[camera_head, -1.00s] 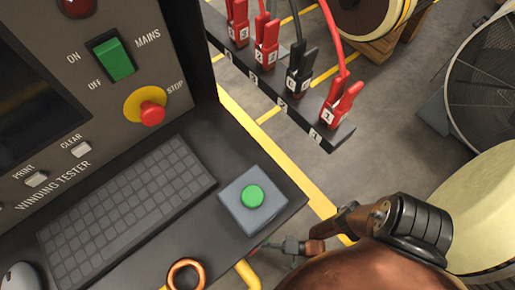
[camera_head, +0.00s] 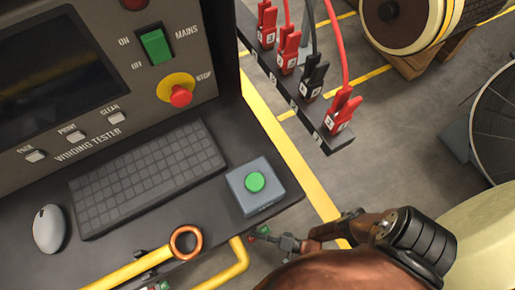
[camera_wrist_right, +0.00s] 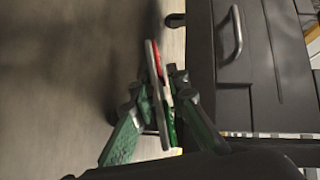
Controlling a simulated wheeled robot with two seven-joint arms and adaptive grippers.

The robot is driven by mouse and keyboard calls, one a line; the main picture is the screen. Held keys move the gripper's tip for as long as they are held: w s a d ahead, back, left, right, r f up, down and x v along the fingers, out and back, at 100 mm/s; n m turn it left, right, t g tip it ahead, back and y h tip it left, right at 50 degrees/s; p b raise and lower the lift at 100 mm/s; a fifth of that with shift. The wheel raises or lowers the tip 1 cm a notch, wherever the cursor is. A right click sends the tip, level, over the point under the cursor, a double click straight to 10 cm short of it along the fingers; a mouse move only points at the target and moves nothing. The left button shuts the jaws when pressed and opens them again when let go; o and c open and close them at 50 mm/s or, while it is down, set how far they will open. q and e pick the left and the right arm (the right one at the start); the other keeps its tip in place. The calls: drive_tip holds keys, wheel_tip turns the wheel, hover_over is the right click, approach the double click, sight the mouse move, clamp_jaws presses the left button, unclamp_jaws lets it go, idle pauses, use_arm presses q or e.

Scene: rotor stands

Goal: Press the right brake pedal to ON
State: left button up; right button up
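The right brake pedal (camera_head: 262,231) shows small at the foot of the tester bench in the head view, with red and green parts. In the right wrist view the pedal (camera_wrist_right: 168,127) is a thin plate seen nearly edge-on, red toward the top and green toward the bottom. My right gripper (camera_head: 278,241) is low beside the bench, close to the pedal. In the wrist view its two green-and-grey fingers (camera_wrist_right: 157,88) lie on either side of the pedal. Contact, and how far the fingers are apart, is unclear. My left gripper is not in view.
The bench top (camera_head: 205,222) overhangs near the pedal, with a keyboard (camera_head: 150,178), a mouse (camera_head: 48,228) and a green-button box (camera_head: 255,188). A yellow rail (camera_head: 235,265) runs below its edge. A drawer cabinet (camera_wrist_right: 265,65) stands right in the wrist view.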

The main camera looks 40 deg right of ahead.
drive_tip(key=shift+o, duration=1.3)
drive_tip(key=shift+d, duration=0.1)
drive_tip(key=shift+r, duration=0.1)
